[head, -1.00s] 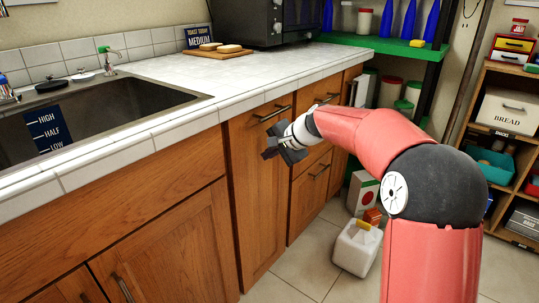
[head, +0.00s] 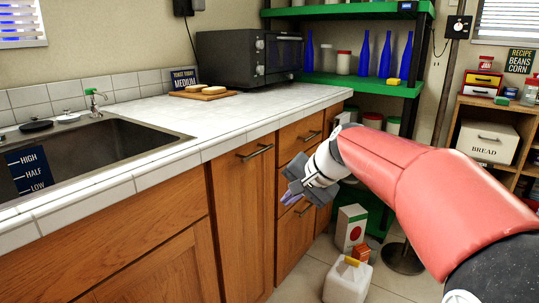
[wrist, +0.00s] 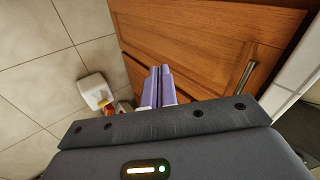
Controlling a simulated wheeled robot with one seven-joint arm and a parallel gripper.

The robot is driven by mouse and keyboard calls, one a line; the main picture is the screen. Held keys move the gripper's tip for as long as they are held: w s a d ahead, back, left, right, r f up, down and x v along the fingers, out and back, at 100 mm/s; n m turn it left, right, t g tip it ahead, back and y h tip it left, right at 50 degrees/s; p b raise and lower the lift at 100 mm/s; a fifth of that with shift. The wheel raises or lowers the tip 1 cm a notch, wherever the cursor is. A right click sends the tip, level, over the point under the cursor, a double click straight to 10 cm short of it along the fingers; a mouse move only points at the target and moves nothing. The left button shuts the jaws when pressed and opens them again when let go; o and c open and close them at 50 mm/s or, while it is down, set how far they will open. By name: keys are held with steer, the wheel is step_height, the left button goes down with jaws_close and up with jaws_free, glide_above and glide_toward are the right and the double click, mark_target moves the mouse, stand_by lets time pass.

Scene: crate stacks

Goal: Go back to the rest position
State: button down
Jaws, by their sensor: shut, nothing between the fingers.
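My gripper (head: 288,201) is in front of the wooden cabinet fronts, below the edge of the white tiled counter (head: 190,118). In the wrist view its two purple fingers (wrist: 157,85) lie side by side, shut, with nothing between them. My red arm reaches in from the right side of the head view. Behind the fingers in the wrist view is a wooden cabinet front (wrist: 205,45) with a metal handle (wrist: 245,76).
A white jug (head: 347,283) and a carton (head: 351,227) stand on the floor below my arm. A sink (head: 95,150) is at the left, and a dark oven (head: 225,62) stands on the counter. Green shelves (head: 360,82) are behind. Tiled floor (wrist: 40,60) is open at left in the wrist view.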

steer(key=s+d+f+n+h, duration=0.2)
steer(key=s+d+f, duration=0.1)
steer(key=s, duration=0.6)
steer(key=s+d+f+n+h, duration=0.1)
steer(key=s+d+f+h, duration=0.1)
steer(key=s, duration=0.7)
steer(key=s+d+f+n+h, duration=0.1)
steer(key=s+d+f, duration=0.3)
steer(key=s, duration=0.5)
steer(key=shift+d+f+n+h, duration=0.15)
steer(key=shift+d+n+h, duration=0.3)
steer(key=shift+n, duration=0.35)
steer(key=shift+s, duration=0.1)
